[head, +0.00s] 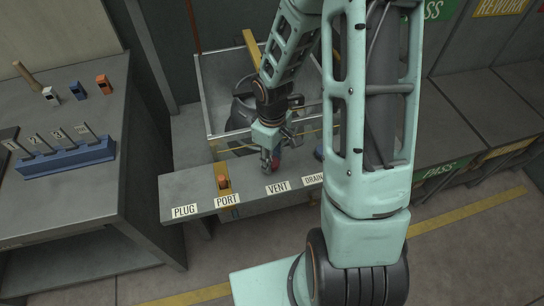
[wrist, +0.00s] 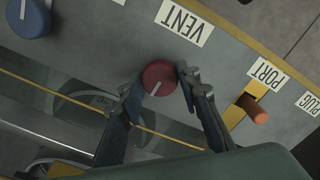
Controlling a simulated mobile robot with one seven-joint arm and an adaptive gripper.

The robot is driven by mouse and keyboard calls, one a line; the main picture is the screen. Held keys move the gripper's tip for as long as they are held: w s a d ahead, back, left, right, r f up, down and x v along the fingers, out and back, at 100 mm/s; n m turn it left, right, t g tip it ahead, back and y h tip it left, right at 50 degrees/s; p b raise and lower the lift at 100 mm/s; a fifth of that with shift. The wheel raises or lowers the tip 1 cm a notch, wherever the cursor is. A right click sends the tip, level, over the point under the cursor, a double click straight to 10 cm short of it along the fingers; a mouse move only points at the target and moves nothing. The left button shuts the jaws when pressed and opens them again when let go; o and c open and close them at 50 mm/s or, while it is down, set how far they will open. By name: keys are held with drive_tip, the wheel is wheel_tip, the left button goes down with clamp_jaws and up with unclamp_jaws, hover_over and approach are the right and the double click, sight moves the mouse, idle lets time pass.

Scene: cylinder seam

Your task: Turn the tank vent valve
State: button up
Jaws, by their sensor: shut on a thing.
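The vent valve is a round dark red knob (wrist: 159,76) with a short white mark, beside the VENT label (wrist: 185,22) in the wrist view. The mark sits at the knob's lower side and slants. In the head view the red knob (head: 276,164) shows only in part behind the fingers, above the VENT label (head: 277,187). My gripper (wrist: 160,88) has one finger on each side of the knob and is shut on it. It also shows in the head view (head: 271,160), reaching down to the bench shelf.
A blue knob (wrist: 29,18) sits on the same shelf, by the DRAIN label (head: 314,179). An orange plug (head: 222,182) stands on a yellow plate at PORT. A clear-walled box (head: 215,140) is behind the shelf. A side table (head: 75,205) at left holds a blue rack (head: 66,159).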

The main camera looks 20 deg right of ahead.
drive_tip(key=shift+w+n, duration=0.1)
drive_tip(key=shift+n, duration=0.3)
drive_tip(key=o, duration=1.1)
drive_tip(key=shift+r, duration=0.1)
wheel_tip(320, 180, up, 12)
drive_tip(key=shift+f, duration=0.1)
idle(0.4)
